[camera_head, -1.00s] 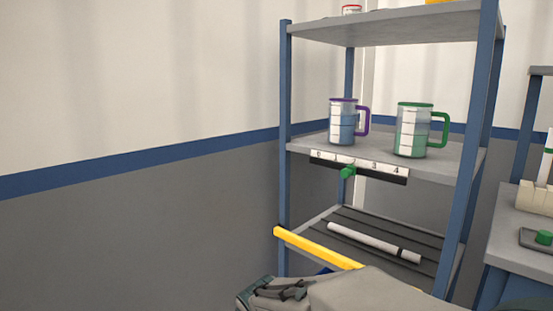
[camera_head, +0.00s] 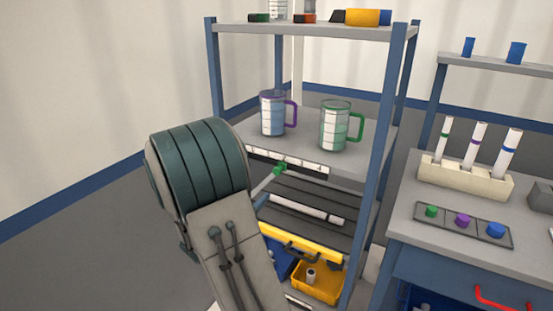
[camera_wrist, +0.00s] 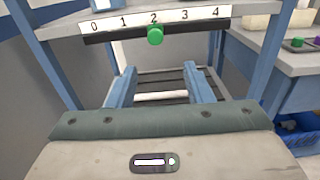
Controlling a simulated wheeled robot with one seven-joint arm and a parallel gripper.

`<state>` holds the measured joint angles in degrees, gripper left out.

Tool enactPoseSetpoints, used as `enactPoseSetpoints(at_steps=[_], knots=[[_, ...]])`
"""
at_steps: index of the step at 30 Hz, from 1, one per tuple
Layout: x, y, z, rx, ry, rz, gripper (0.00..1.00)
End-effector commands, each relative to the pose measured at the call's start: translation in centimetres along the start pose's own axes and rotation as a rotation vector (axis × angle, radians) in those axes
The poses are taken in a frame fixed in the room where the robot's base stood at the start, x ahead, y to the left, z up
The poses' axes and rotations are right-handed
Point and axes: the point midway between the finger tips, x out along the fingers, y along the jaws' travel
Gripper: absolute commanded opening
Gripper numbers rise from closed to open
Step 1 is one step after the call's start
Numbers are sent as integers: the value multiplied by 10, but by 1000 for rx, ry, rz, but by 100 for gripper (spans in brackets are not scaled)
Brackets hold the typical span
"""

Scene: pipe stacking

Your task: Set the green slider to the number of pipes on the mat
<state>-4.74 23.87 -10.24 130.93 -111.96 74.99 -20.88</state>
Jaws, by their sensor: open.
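The green slider knob (camera_wrist: 155,35) sits under the 2 on a white scale strip (camera_wrist: 107,26) numbered 0 to 4, on the shelf's front edge. In the head view the knob (camera_head: 280,168) also shows. My gripper (camera_wrist: 160,68) is open and empty, its two blue fingers apart, just below the knob in the wrist view. The dark slatted mat (camera_head: 330,193) lies on the shelf below. One white pipe (camera_head: 300,208) with a dark band is visible on it; my arm hides part of the mat in the head view.
A purple-handled mug (camera_head: 272,115) and a green-handled mug (camera_head: 335,128) stand on the shelf above the scale. A yellow bin (camera_head: 318,283) is below. A bench at right holds a tube rack (camera_head: 465,180) and a button panel (camera_head: 462,226). Shelf posts flank the mat.

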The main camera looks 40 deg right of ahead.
Motion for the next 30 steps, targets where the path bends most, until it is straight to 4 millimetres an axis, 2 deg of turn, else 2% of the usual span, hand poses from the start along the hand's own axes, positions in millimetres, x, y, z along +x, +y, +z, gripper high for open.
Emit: enactPoseSetpoints(at_steps=[5, 8, 15, 21, 25, 30], knots=[[12, 6, 3, -19, -16, 20, 46], [27, 5, 3, -19, -14, 18, 46], [79, 6, 4, -19, -15, 17, 46], [116, 7, 4, -18, -14, 19, 46], [130, 8, 4, -17, -13, 19, 46], [138, 8, 5, -18, -14, 21, 46]])
